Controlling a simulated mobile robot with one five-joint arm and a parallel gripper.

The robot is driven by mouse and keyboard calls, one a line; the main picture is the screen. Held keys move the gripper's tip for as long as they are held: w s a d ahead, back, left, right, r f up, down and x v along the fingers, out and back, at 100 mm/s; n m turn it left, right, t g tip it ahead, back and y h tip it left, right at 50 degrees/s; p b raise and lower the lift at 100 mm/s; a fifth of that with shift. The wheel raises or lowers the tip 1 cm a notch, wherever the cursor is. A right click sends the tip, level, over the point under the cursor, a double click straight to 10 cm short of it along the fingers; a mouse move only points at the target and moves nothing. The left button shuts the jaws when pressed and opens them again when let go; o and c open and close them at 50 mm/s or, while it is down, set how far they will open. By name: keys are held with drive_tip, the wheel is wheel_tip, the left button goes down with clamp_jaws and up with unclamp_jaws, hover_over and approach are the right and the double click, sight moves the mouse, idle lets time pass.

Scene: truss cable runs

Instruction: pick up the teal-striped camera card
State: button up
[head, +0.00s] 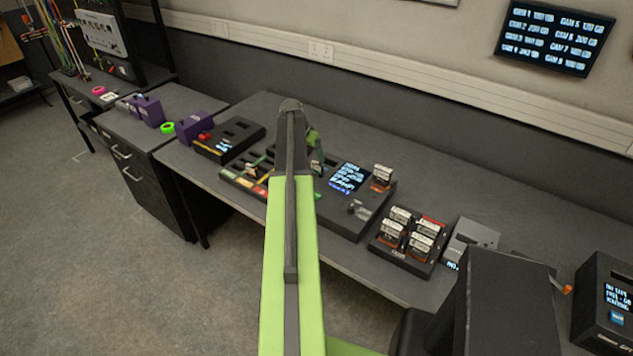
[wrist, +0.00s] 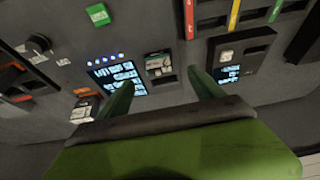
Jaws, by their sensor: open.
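A pale card (wrist: 158,61) with a dark greenish lower part stands in a slot beside a lit screen in the wrist view. It is probably the teal-striped camera card, but the stripe is too small to be sure. My gripper (wrist: 160,78) is open, its two green fingers apart, with the card between and just beyond the fingertips. I see no contact. In the head view my gripper (head: 315,145) is mostly hidden behind my green arm, which also covers that part of the console.
The dark console's screen (head: 350,177) has an orange-marked card (head: 382,176) beside it. A tray (head: 405,262) of several cards sits to the right. Coloured-strip slots (head: 246,184) and a black box (head: 228,140) lie left. Bare desk (head: 440,185) shows behind the tray.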

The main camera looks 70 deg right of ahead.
sight(316, 164)
drive_tip(key=b+x, duration=0.7)
drive_tip(key=x, duration=0.3)
drive_tip(key=shift+s+b, duration=0.1)
drive_tip(key=shift+b, duration=0.3)
drive_tip(key=shift+r, duration=0.2)
drive_tip(key=shift+c, duration=0.2)
drive_tip(key=c, duration=1.4)
